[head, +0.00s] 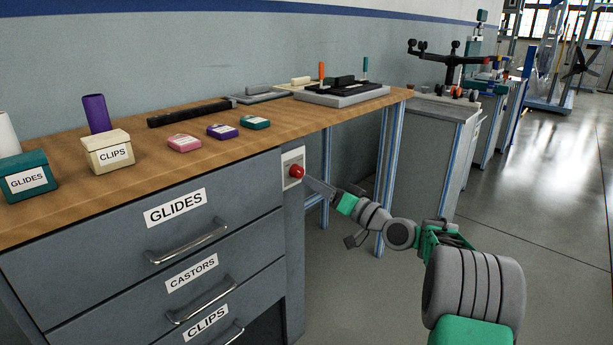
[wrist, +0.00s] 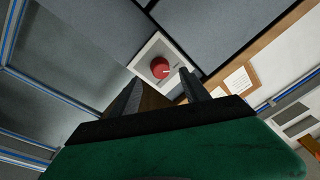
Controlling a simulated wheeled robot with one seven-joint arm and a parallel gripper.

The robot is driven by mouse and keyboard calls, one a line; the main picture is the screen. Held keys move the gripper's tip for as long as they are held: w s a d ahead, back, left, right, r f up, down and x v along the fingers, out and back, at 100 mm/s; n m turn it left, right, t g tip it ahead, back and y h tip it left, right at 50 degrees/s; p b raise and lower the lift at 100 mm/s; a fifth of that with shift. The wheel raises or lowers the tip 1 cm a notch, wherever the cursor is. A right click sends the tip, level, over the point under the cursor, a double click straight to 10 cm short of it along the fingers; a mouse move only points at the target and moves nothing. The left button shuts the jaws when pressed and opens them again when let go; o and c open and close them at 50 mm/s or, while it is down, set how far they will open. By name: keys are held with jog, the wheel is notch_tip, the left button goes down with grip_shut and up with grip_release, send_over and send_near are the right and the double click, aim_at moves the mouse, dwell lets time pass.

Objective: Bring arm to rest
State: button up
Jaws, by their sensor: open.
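My arm reaches from the lower right of the head view toward the front of the workbench. My gripper (head: 308,183) is just in front of a red knob (head: 296,171) on a white plate (head: 288,179) at the right end of the drawer unit. In the wrist view my gripper (wrist: 158,88) shows its two dark fingers spread, with nothing between them. The red knob (wrist: 160,67) lies just beyond the fingertips and appears apart from them. The gap between fingers and knob is hard to judge.
Drawers labelled GLIDES (head: 175,207), CASTORS and CLIPS have protruding bar handles left of the gripper. The wooden benchtop (head: 60,208) carries boxes, small packs and a tray. A blue-edged bench leg (head: 388,180) stands behind the forearm. Open floor (head: 560,200) lies to the right.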

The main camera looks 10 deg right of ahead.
jog(key=s+a+r+n+g+h+p, duration=0.1)
jog(key=s+a+r+g+h+p, duration=0.35)
jog(key=p, duration=0.55)
jog(key=s+a+r+n+g+h+p, duration=0.1)
jog(key=s+a+r+g+p, duration=0.1)
jog(key=s+a+r+p, duration=0.45)
jog(key=s+d+r+g+h+p, duration=0.2)
jog(key=s+r+p, duration=0.1)
jog(key=s+p, duration=0.4)
jog(key=s+d+r+m+g+h+p, duration=0.1)
jog(key=s+d+r+g+h+p, duration=0.1)
jog(key=s+p, duration=0.5)
jog(key=s+d+r+m+g+h+p, duration=0.1)
jog(key=s+d+r+g+h+p, duration=0.1)
jog(key=s+p, duration=0.5)
jog(key=s+d+r, duration=0.1)
jog(key=s+r, duration=0.1)
jog(key=s, duration=0.1)
jog(key=shift+s+d+r, duration=0.15)
jog(key=shift+d, duration=0.05)
jog(key=shift+c, duration=0.2)
